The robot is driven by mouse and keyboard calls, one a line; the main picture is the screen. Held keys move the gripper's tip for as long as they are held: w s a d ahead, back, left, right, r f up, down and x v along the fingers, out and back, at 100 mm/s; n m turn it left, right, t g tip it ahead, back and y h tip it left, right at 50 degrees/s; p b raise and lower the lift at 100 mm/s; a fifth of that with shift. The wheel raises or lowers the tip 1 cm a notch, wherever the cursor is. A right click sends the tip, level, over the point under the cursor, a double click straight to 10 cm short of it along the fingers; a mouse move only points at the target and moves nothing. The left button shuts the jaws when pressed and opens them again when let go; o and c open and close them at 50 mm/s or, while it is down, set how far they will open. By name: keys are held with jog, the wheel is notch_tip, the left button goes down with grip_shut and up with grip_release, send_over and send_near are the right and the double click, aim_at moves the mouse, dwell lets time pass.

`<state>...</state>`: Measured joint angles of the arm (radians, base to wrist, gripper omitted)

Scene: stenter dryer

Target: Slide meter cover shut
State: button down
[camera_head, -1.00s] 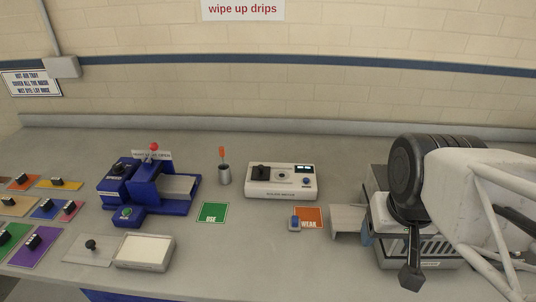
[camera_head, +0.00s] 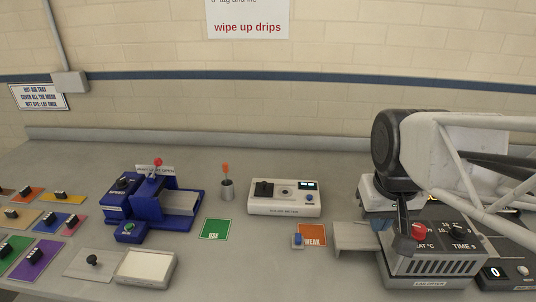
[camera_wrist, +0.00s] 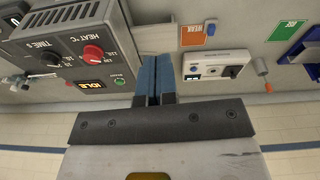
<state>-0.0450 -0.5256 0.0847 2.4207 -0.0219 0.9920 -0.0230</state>
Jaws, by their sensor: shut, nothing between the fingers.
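The colour meter (camera_head: 284,209) is a white box on the bench, mid-right in the head view. A black sliding cover (camera_head: 264,188) sits at the left of its top, and a round port (camera_head: 284,192) beside it looks uncovered. The meter (camera_wrist: 207,65) and its black cover (camera_wrist: 232,71) also show in the wrist view. My gripper (camera_wrist: 153,75) has its blue fingers together and empty, apart from the meter. In the head view its fingertips (camera_head: 380,224) are partly hidden, right of the meter near the dryer.
The grey dryer (camera_head: 430,268) with red and black knobs stands under my arm, its tray (camera_head: 356,237) reaching left. Green (camera_head: 215,230) and orange (camera_head: 312,235) cards lie before the meter. A cup with an orange-handled tool (camera_head: 227,188) and a blue machine (camera_head: 150,205) stand left.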

jog(key=w+a+r+n+g, duration=0.1)
jog(key=w+a+n, duration=0.1)
jog(key=w+a, duration=0.65)
jog(key=w+a+r+n+g, duration=0.15)
jog(key=w+a, duration=0.25)
jog(key=w, duration=1)
jog(key=w+a+f+n+g+h, duration=0.1)
jog(key=w+a+f, duration=0.3)
jog(key=w+a, duration=0.4)
jog(key=w+a+f+n+g+h, duration=0.1)
jog(key=w+a+f+n, duration=0.2)
jog(key=w+a, duration=0.5)
jog(key=shift+a+f+n, duration=0.35)
jog(key=shift+a+f, duration=0.25)
jog(key=shift+a, duration=0.45)
jog(key=shift+f, duration=0.15)
send_over(261, 186)
jog(key=w+a, duration=0.2)
notch_tip(261, 186, down, 10)
jog(key=shift+d+r, duration=0.1)
jog(key=shift+s+d, duration=0.5)
jog(key=shift+s, duration=0.1)
